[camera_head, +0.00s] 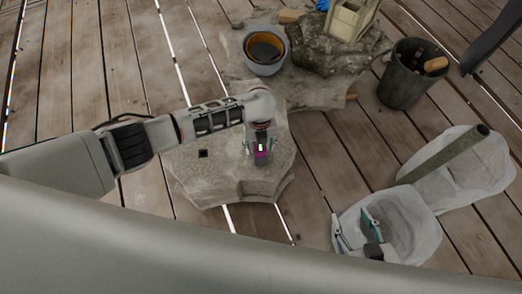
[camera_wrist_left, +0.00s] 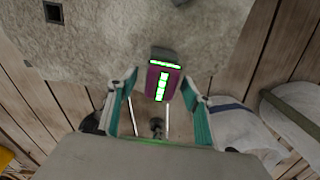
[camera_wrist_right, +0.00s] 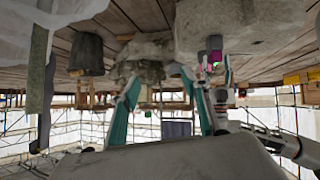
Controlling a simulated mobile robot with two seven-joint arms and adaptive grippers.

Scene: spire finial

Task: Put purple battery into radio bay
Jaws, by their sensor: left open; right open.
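The purple battery (camera_head: 262,157), with bright green lights and a dark end, is at the pale stone slab (camera_head: 220,180). It shows between the fingers of my left gripper (camera_wrist_left: 158,88) in the left wrist view (camera_wrist_left: 150,83). My left gripper is open, one finger on each side with gaps to the battery. In the right wrist view the battery (camera_wrist_right: 214,45) is at the slab's edge. My right gripper (camera_head: 355,229) is open and empty, over a white sack. A small dark square recess (camera_head: 203,153) is in the slab; I cannot tell whether it is the radio bay.
A grey pot with an orange inside (camera_head: 266,50) and a beige block-like object (camera_head: 350,18) stand on rock at the back. A dark bucket (camera_head: 405,75) holds scraps. White sacks (camera_head: 465,170) and a green tube (camera_head: 450,155) lie right. Planks between are mostly clear.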

